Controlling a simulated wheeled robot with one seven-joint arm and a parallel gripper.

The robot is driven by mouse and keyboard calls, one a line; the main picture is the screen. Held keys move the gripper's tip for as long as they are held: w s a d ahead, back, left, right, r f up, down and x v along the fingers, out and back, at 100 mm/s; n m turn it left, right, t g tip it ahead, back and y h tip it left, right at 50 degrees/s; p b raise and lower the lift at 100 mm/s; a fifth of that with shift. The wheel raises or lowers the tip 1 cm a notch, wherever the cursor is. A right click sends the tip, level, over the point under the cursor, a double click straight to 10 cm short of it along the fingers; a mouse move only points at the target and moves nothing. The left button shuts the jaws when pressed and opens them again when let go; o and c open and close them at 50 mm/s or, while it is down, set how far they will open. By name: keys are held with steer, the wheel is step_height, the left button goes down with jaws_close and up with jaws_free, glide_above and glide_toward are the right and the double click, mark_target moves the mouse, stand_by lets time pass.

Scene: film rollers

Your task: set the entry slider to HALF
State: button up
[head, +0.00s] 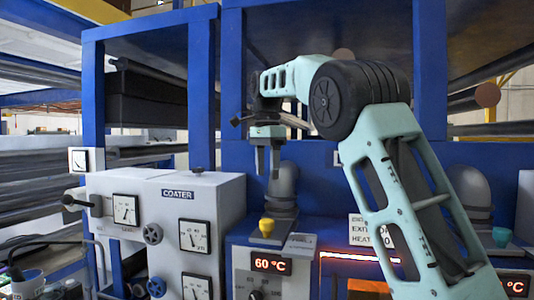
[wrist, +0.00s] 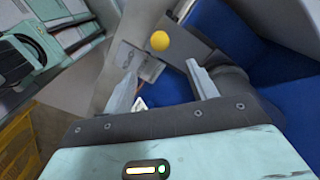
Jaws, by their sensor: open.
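A yellow slider knob (head: 267,226) stands on a grey slider plate on the blue machine front, above the 60 °C display. I take it for the entry slider. Its setting marks are too small to read. In the wrist view the yellow knob (wrist: 159,41) shows just beyond the fingertips, near the middle. My gripper (head: 267,170) points down above the knob, with a clear gap between them. In the wrist view my gripper (wrist: 162,76) is open, with nothing between its fingers.
A second slider with a teal knob (head: 501,237) is at the right. The white COATER box (head: 165,215) with gauges is at the left. Blue posts rise behind my arm.

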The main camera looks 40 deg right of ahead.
step_height(320, 180, up, 4)
stand_by(0.7)
